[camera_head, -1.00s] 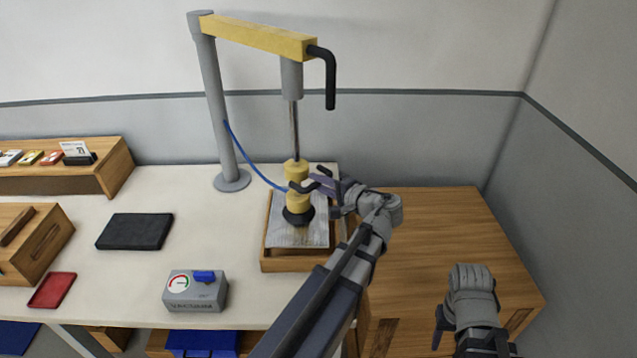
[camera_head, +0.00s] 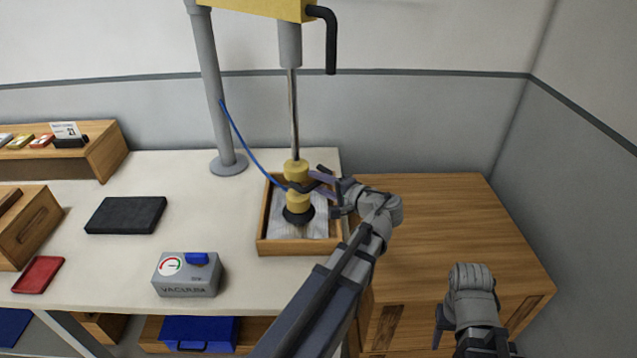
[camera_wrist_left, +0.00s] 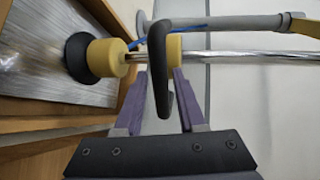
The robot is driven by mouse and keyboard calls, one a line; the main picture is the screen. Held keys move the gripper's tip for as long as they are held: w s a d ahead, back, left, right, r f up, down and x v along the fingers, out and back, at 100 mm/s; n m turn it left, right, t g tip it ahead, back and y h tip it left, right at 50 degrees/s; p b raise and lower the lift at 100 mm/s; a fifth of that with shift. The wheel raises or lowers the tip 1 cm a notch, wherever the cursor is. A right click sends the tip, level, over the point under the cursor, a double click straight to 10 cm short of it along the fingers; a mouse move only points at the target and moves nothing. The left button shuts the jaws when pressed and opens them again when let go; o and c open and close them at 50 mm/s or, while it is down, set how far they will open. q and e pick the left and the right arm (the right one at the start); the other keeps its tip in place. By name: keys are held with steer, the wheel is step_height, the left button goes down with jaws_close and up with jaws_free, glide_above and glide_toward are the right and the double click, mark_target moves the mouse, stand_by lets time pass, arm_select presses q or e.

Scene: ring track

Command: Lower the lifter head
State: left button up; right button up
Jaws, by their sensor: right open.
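The yellow lifter head (camera_head: 296,170) hangs upright on a bright metal rod, with a black suction cup (camera_head: 298,215) below. The cup is over a grey sheet (camera_head: 318,226) in a wooden tray (camera_head: 262,246). I cannot tell whether it touches the sheet. My left gripper (camera_head: 318,189) is at the head's right side. The cup (camera_wrist_left: 80,57) shows at left there. My right gripper (camera_head: 470,342) is open and empty at lower right.
A grey post (camera_head: 212,95) carries the yellow boom (camera_head: 250,8). A blue hose runs to the head. The grey vacuum box (camera_head: 187,275), a black pad (camera_head: 126,214) and a red tray (camera_head: 38,275) lie left. The wooden cabinet top (camera_head: 430,220) is clear.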

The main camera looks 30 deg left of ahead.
arm_select(q)
steer(key=shift+o, duration=0.8)
steer(key=p+v, duration=0.1)
steer(key=v, duration=0.6)
steer(key=shift+d+p, duration=0.3)
steer(key=shift+d, duration=0.1)
steer(key=shift+s, duration=0.1)
steer(key=s+d+f+g+h+p, duration=0.1)
steer(key=s+d+f+g+h, duration=0.1)
steer(key=s+d+f+h, duration=0.5)
steer(key=s+d+f+g+h+p, duration=0.2)
steer(key=s+d+f+h, duration=0.4)
steer(key=d, duration=1)
steer(key=shift+s+f+m+h, duration=0.4)
steer(key=shift+s+f, duration=0.15)
steer(key=shift+f, duration=0.1)
steer(key=shift+a, duration=0.1)
